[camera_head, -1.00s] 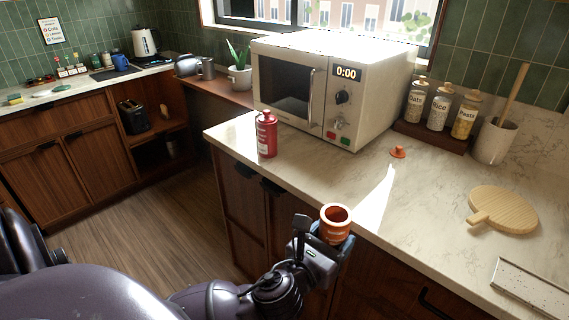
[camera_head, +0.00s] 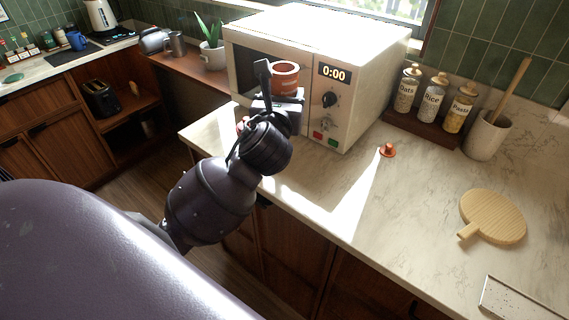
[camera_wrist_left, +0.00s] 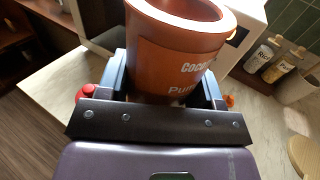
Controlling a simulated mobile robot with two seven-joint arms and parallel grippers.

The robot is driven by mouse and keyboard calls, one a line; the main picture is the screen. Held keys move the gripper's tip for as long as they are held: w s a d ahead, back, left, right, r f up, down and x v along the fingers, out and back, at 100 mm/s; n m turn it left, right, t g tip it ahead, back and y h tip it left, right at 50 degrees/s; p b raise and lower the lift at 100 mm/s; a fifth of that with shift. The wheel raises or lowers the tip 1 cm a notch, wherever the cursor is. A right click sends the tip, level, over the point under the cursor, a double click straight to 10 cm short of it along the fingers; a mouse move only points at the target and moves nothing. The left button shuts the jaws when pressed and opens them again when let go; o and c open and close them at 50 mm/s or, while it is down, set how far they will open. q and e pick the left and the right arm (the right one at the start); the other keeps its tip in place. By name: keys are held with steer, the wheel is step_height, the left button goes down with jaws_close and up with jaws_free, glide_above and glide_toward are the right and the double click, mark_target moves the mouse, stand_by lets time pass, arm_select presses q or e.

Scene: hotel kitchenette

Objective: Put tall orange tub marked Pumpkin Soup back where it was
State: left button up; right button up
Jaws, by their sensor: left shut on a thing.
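The orange tub (camera_head: 285,80) stands upright in my left gripper (camera_head: 279,100), held in front of the microwave door in the head view. In the left wrist view the tub (camera_wrist_left: 175,55) fills the upper middle, with its open round rim and part of its white lettering showing. The left gripper's fingers close on both sides of its lower part. The tub's base is hidden by the gripper. My right gripper is not in view.
A white microwave (camera_head: 363,92) stands behind the tub, its door shut. A small orange object (camera_head: 388,150) lies on the marble counter (camera_head: 400,205). Jars, a utensil pot and a wooden board (camera_head: 493,216) are to the right.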

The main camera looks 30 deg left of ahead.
arm_select(q)
step_height(320, 180, down, 18)
steer(key=b, duration=0.5)
steer(key=shift+s+f, duration=0.1)
steer(key=shift+f, duration=0.05)
steer(key=shift+f+b, duration=0.35)
steer(key=shift+f, duration=0.2)
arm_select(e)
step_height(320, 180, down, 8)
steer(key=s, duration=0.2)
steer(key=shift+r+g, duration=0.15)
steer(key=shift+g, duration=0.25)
arm_select(q)
steer(key=shift+f, duration=0.1)
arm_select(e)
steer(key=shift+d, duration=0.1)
arm_select(q)
steer(key=o, duration=1.1)
steer(key=shift+c, duration=0.2)
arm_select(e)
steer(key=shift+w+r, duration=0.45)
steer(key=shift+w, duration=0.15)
